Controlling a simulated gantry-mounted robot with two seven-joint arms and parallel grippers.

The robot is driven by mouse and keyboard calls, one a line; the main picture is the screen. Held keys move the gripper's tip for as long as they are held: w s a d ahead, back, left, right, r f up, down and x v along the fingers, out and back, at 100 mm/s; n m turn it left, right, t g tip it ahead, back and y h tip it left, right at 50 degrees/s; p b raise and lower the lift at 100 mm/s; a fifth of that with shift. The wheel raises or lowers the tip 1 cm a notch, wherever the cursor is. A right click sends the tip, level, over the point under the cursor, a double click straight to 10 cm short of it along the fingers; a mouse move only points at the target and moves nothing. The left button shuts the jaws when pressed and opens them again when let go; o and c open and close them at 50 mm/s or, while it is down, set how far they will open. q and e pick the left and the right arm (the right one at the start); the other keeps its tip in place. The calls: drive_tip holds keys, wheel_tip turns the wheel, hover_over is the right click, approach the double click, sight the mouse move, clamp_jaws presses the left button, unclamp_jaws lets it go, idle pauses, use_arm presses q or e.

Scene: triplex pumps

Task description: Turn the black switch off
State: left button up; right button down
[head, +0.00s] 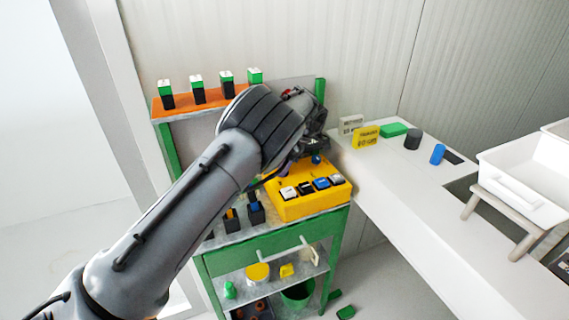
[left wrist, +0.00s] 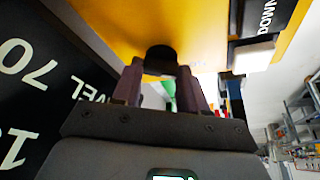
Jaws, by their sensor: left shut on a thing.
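The black switch (left wrist: 161,57) is a round knob on the yellow panel of a control box (left wrist: 120,20), seen in the left wrist view. My left gripper (left wrist: 160,72) has its two fingers on either side of the knob and is shut on it. In the head view the yellow box (head: 312,208) stands on a green-framed bench, and my left gripper (head: 296,166) is at its back left part. My arm hides the black switch there. The switch's exact angle cannot be told. My right gripper is not in view.
White, black and blue buttons (head: 321,183) line the box's front. A blue knob (head: 316,159) is near the gripper. Several green-topped switches (head: 227,81) stand on the orange shelf behind. A white counter (head: 400,190) with small blocks lies right. A black lettered board (left wrist: 50,95) is beside the gripper.

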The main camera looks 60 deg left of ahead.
use_arm(q)
drive_tip(key=m+p, duration=0.2)
drive_tip(key=p, duration=0.1)
drive_tip(key=m+t+y+p, duration=0.1)
drive_tip(key=m, duration=0.1)
drive_tip(key=shift+s+d+r, duration=0.1)
drive_tip(key=shift+r, duration=0.2)
drive_tip(key=m+t+p, duration=0.1)
drive_tip(key=m+p, duration=0.1)
drive_tip(key=m+t+p, duration=0.1)
drive_tip(key=m+p, duration=0.1)
drive_tip(key=m, duration=0.1)
drive_tip(key=shift+s+f+y, duration=0.1)
drive_tip(key=shift+s+y, duration=0.05)
drive_tip(key=shift+y, duration=0.25)
drive_tip(key=shift+m+t+p, duration=0.4)
drive_tip(key=shift+m+p, duration=0.4)
drive_tip(key=shift+m, duration=0.5)
drive_tip(key=shift+f+p, duration=0.15)
drive_tip(key=shift+p, duration=0.15)
drive_tip(key=o, duration=0.8)
drive_tip(key=shift+d, duration=0.1)
drive_tip(key=p+v, duration=0.1)
drive_tip(key=v, duration=0.9)
drive_tip(key=shift+s+r, duration=0.2)
drive_tip(key=shift+r, duration=0.2)
